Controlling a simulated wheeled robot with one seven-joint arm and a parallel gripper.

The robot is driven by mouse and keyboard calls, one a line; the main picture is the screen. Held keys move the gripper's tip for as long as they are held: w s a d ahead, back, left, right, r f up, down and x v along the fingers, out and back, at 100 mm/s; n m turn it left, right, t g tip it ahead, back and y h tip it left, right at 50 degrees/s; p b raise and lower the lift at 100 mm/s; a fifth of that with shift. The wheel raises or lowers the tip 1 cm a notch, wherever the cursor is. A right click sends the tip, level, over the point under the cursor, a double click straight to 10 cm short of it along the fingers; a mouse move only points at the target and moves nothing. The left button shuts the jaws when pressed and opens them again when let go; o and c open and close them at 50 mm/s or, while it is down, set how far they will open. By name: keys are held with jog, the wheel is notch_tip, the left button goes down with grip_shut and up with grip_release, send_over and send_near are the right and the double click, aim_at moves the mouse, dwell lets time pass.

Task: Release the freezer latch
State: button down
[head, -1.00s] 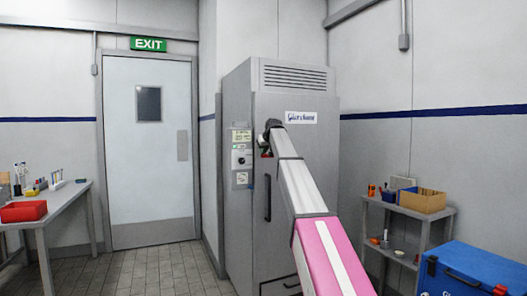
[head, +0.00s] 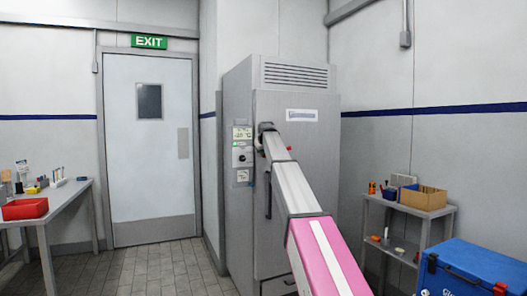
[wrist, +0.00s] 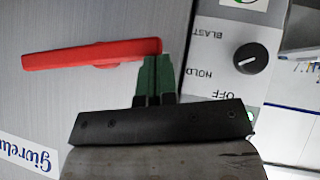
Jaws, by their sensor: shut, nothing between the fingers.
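The freezer (head: 315,150) is a tall grey cabinet in the middle of the head view. In the wrist view the freezer latch (wrist: 85,54) is a long red lever lying nearly level across the grey front. My gripper (wrist: 157,60) has green fingers, shut together with nothing between them. Their tips are at the lever's right end, close against it or touching; I cannot tell which. In the head view my gripper (head: 265,128) is at the freezer's front left edge, and my arm hides most of the latch area.
A black knob (wrist: 250,58) on a panel marked BLAST, HOLD and OFF sits right of the fingers in the wrist view. A bench (head: 60,200) stands at the left, a shelf (head: 385,208) and a blue cooler (head: 475,272) at the right. The floor (head: 165,270) at left is clear.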

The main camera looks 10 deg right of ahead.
notch_tip(320, 180, down, 8)
jog(key=w+d+n+t+h, duration=0.1)
jog(key=d+n+t+h, duration=0.2)
jog(key=n+t+h, duration=0.2)
jog(key=shift+n+h, duration=0.4)
jog(key=shift+h, duration=0.8)
jog(key=shift+d, duration=0.1)
jog(key=w+a+v, duration=0.1)
jog(key=a+v, duration=0.1)
jog(key=v, duration=1)
jog(key=shift+s+a, duration=0.25)
jog(key=shift+a, duration=0.25)
jog(key=shift+f, duration=0.15)
